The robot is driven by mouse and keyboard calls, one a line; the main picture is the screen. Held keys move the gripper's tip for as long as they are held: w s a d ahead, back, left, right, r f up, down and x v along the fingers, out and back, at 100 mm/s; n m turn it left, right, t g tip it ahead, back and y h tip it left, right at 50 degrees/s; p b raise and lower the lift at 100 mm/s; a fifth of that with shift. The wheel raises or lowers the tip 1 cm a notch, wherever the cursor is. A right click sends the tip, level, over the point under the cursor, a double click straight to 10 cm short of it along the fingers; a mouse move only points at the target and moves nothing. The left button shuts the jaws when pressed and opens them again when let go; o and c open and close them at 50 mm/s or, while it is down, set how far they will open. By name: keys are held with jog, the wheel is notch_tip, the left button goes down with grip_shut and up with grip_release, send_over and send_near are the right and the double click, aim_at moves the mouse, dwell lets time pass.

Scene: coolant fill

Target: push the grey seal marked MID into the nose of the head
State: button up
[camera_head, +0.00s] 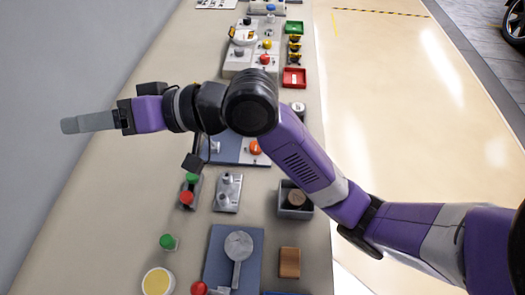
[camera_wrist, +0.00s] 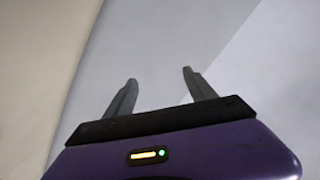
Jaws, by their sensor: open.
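My gripper (camera_head: 70,125) points left in the head view, out past the left edge of the bench, above the grey floor or wall side. In the wrist view its two fingers (camera_wrist: 158,78) stand apart with nothing between them. I cannot make out a seal marked MID; no lettering is readable. A small grey knob-like part (camera_head: 239,52) sits on a pale block at the far end, but I cannot tell whether it is the seal. I cannot identify the head or its nose. My arm hides the middle of the bench.
The long beige bench (camera_head: 105,200) carries several fixtures. Near ones include a blue plate with a grey round-ended tool (camera_head: 238,245), a grey box (camera_head: 295,202), a wooden block (camera_head: 290,262) and a yellow-topped tub (camera_head: 158,281). A red tray (camera_head: 294,78) stands farther off. The bench's left strip is clear.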

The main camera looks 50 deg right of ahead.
jog(key=s+d+f+g+h, duration=0.3)
jog(key=s+d+f+g, duration=0.1)
jog(key=d, duration=0.6)
jog(key=s+d+f+g+h, duration=0.4)
jog(key=s+d+f, duration=0.3)
jog(key=d, duration=0.4)
jog(key=s+d+f+m+g+h+b, duration=0.1)
jog(key=s+d+f+g+h, duration=0.2)
jog(key=s+d+f, duration=0.3)
jog(key=shift+d+f+g+h, duration=0.15)
jog(key=shift+d, duration=0.7)
jog(key=shift+d+f+g+h, duration=0.1)
jog(key=shift+d+f+h, duration=0.1)
jog(key=shift+d, duration=0.7)
jog(key=shift+d+f+g+h, duration=0.1)
jog(key=shift+d+g+h, duration=0.05)
jog(key=shift+d, duration=0.7)
jog(key=shift+d+f, duration=0.15)
jog(key=shift+f, duration=0.2)
jog(key=shift+s+d+f+p, duration=0.15)
jog(key=shift+f+p, duration=0.1)
jog(key=shift+f, duration=1.5)
jog(key=shift+w+d+f+p, duration=0.1)
jog(key=shift+d+f+p, duration=0.1)
jog(key=shift+f, duration=1.55)
grip_shut()
jog(key=shift+r, duration=0.1)
